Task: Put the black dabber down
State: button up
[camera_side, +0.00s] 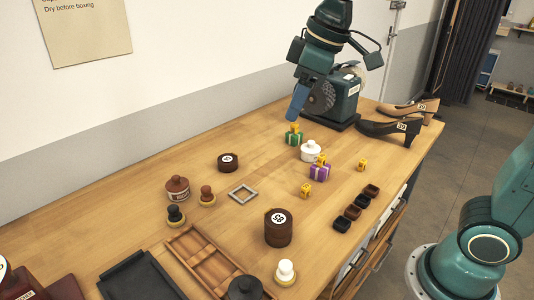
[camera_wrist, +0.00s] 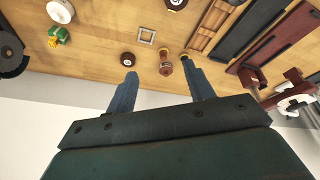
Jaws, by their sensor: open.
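The black dabber (camera_side: 175,218) stands upright on its pale wooden base on the table at the left of the side view. It stands beside the brown dabber (camera_side: 207,197) and the brown jar (camera_side: 178,188), apart from the wooden tray. In the wrist view the black dabber (camera_wrist: 187,54) shows by the right fingertip, partly hidden. My gripper (camera_side: 294,114) is raised above the table at the back, well away from the dabber. In the wrist view its two blue fingers (camera_wrist: 160,82) are spread apart, with nothing held between them.
A wooden tray (camera_side: 186,243), a dark tray (camera_side: 142,277) and a white dabber (camera_side: 286,272) are at the front. A large round tin (camera_side: 278,230), grey square frame (camera_side: 242,195), gift boxes (camera_side: 320,173) and small cups (camera_side: 352,212) occupy the middle. Shoes (camera_side: 395,130) stand back right.

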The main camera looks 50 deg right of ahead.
jog(key=s+d+f+m+t, duration=0.1)
jog(key=s+d+f+m, duration=0.1)
jog(key=s, duration=0.6)
jog(key=s+d+f+m+t+h, duration=0.1)
jog(key=s+d+f+m, duration=0.2)
jog(key=s, duration=0.6)
jog(key=shift+s+d+f+m, duration=0.15)
jog(key=shift+d+f+m, duration=0.15)
jog(key=shift+d+m, duration=0.35)
jog(key=shift+d, duration=0.1)
